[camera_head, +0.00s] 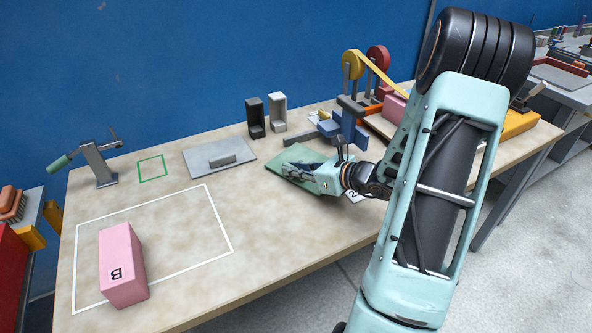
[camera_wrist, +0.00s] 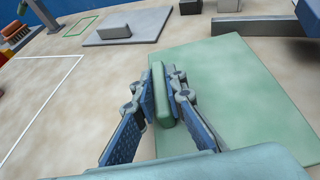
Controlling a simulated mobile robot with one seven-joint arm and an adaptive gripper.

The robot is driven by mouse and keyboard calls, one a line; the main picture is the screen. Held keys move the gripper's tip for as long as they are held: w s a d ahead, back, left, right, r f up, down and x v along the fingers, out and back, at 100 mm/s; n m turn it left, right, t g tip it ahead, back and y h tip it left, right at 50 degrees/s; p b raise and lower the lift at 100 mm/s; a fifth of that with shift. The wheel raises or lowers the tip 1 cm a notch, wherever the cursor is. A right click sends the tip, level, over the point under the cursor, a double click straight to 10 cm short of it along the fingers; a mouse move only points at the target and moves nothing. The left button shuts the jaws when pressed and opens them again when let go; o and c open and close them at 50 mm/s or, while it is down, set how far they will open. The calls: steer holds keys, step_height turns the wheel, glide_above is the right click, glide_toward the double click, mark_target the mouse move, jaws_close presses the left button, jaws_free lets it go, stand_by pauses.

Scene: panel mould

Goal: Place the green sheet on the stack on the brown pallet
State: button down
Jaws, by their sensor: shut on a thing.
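The green sheet (camera_head: 290,158) is a flat panel with a raised green grip bar, near the middle of the table. It also fills the right of the wrist view (camera_wrist: 238,85). My gripper (camera_head: 318,176) is over the sheet. In the wrist view my gripper (camera_wrist: 163,92) has its blue fingers closed on both sides of the green bar. The sheet looks flat and at or near the tabletop; I cannot tell whether it touches. A brown base edge (camera_head: 385,131) with a pink block (camera_head: 394,108) shows partly behind my arm; I cannot make out a stack there.
A grey plate with a handle (camera_head: 240,150) lies left of the sheet. A pink block marked B (camera_head: 118,255) stands inside a white outline. A clamp (camera_head: 97,163), dark and white brackets (camera_head: 255,128), a blue vise (camera_head: 345,128) and tape reels (camera_head: 352,63) stand around. The table's front middle is clear.

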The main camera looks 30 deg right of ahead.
step_height(320, 180, up, 2)
steer(key=shift+r, duration=0.25)
steer(key=s+a+r+p, duration=0.3)
steer(key=s+a+r, duration=0.1)
steer(key=s+r, duration=0.75)
steer(key=w+a+f+n+g+y, duration=0.2)
steer(key=w+a+f+n+y, duration=0.1)
steer(key=a, duration=0.3)
steer(key=w+a+f+n+g+y, duration=0.2)
steer(key=w+a+f+n, duration=0.15)
steer(key=a, duration=0.25)
step_height(320, 180, up, 12)
steer(key=p, duration=1.7)
steer(key=shift+f+m, duration=0.2)
steer(key=shift+m, duration=0.15)
